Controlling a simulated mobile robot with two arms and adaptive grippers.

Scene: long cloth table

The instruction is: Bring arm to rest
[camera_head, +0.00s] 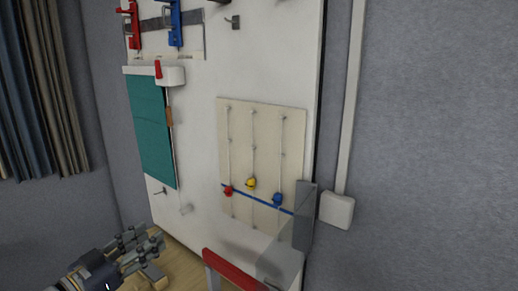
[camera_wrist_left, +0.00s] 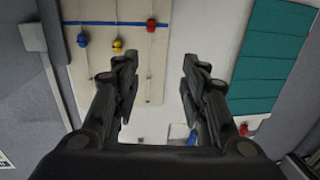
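My left gripper (camera_head: 150,250) is low at the left in the head view, in front of the lower part of the white board. In the left wrist view the left gripper (camera_wrist_left: 160,70) has its two dark fingers well apart, with nothing between them. It is open and empty, with the board behind the gap. My right gripper shows in neither view.
The white board (camera_head: 200,120) carries a cream panel (camera_head: 268,125) with red (camera_head: 228,191), yellow (camera_head: 251,183) and blue (camera_head: 277,199) beads on strings, and a green sheet (camera_head: 150,130). A red bar (camera_head: 232,272) stands low in front. A curtain (camera_head: 40,100) hangs left.

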